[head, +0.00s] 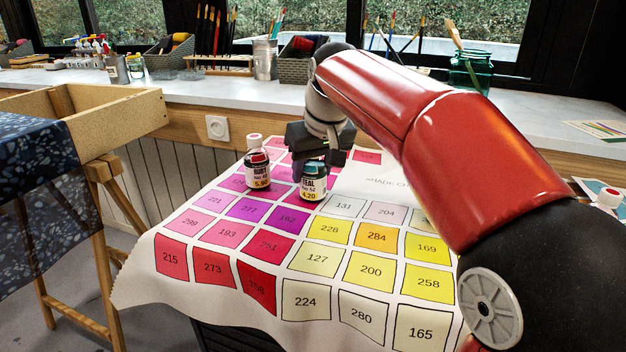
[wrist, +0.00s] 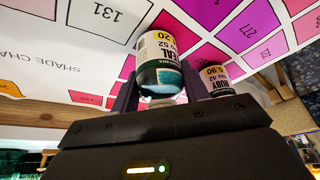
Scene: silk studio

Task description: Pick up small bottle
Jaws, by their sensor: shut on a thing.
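The small bottle labelled TEAL (head: 313,184) is at the back of the shade chart cloth (head: 228,229), with dark teal contents and a white and yellow label. My gripper (head: 315,164) reaches down from above and is shut on its upper part. In the wrist view the teal bottle (wrist: 160,50) sits between the two fingers of my gripper (wrist: 157,85). I cannot tell whether its base touches the cloth. The small bottle labelled RUBY (head: 257,172) stands upright with a white cap, just left of the teal one; it also shows in the wrist view (wrist: 217,82).
A wooden trestle (head: 110,115) with blue speckled fabric is on the left. A windowsill counter (head: 210,90) with brushes, baskets and jars runs behind. The cloth's front is clear.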

